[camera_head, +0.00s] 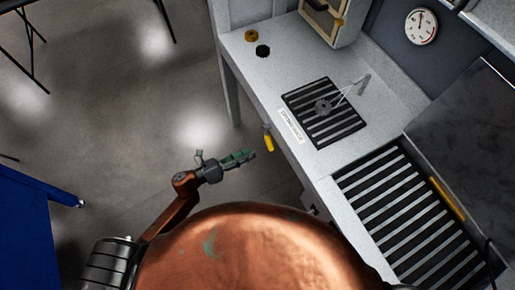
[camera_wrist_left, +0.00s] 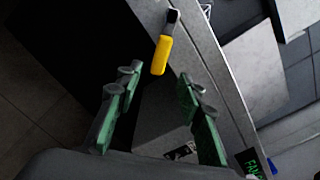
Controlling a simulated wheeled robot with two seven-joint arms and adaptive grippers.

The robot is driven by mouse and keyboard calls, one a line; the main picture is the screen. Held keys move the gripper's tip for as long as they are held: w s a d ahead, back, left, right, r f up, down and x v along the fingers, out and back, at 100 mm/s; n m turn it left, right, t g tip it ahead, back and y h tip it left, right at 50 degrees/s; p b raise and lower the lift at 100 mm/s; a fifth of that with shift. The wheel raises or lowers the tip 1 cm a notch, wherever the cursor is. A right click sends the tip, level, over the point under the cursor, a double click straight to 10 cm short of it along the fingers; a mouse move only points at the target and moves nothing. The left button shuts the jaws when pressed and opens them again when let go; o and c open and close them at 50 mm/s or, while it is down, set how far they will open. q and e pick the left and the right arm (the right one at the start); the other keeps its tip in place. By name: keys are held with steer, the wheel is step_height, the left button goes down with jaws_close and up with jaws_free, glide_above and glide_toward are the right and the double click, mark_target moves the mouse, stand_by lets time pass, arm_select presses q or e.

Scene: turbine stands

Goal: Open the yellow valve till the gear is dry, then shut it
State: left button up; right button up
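The yellow valve handle (camera_head: 268,142) hangs on the front side of the grey bench, below its edge. In the left wrist view the yellow handle (camera_wrist_left: 161,54) hangs from a dark fitting, ahead of the gap between my fingers. My left gripper (camera_head: 248,156) is open and empty, just left of the handle and apart from it. Its green fingers (camera_wrist_left: 157,82) are spread wide in the wrist view. A grey gear (camera_head: 322,107) lies on the black slatted grate (camera_head: 345,132). I cannot tell whether it is wet. My right gripper is not in view.
A small post (camera_head: 363,84) with thin pale lines reaching toward the gear stands by the grate. A yellow ring-like part (camera_head: 251,36) and a black one (camera_head: 263,51) lie farther back. A round gauge (camera_head: 421,27) is on the wall.

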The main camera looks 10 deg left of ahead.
arm_select(q)
steer(key=shift+v, duration=0.85)
steer(key=shift+c, duration=0.5)
